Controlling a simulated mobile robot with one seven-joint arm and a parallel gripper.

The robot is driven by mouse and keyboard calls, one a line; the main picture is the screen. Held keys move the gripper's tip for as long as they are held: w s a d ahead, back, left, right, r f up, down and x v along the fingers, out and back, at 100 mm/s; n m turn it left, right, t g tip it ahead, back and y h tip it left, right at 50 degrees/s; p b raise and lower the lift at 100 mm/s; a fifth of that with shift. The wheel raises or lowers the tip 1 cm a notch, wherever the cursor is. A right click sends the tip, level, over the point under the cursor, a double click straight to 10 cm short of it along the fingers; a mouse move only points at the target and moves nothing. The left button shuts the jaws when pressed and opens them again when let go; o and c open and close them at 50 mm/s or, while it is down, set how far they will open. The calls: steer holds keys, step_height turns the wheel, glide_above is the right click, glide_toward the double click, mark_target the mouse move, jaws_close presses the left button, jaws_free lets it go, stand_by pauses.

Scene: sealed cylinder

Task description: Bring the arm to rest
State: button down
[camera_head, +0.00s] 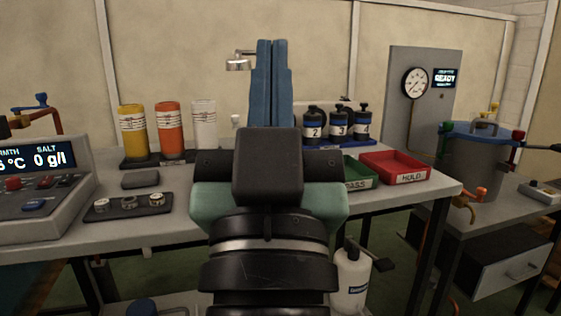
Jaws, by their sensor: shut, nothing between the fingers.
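My arm (268,262) rises from the bottom centre of the head view, over the front of the workbench. My gripper (272,44) is at its far end, with two long blue fingers side by side, pointing up and away. The fingers are together, with nothing seen between them. The arm hides the middle of the bench behind it.
The bench (190,221) holds yellow (132,132), orange (169,130) and white cylinders (204,124) and a display console (40,190). Numbered black bottles (339,126), a green tray (361,173) and a red tray (395,167) stand right of the arm. A lidded grey vessel (470,172) stands farther right.

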steer(key=s+r+t+p, duration=0.1)
steer(key=s+r, duration=0.4)
steer(key=r, duration=0.2)
step_height(320, 180, up, 36)
steer(key=p, duration=3.7)
steer(key=shift+w+d, duration=0.3)
steer(key=shift+w, duration=0.15)
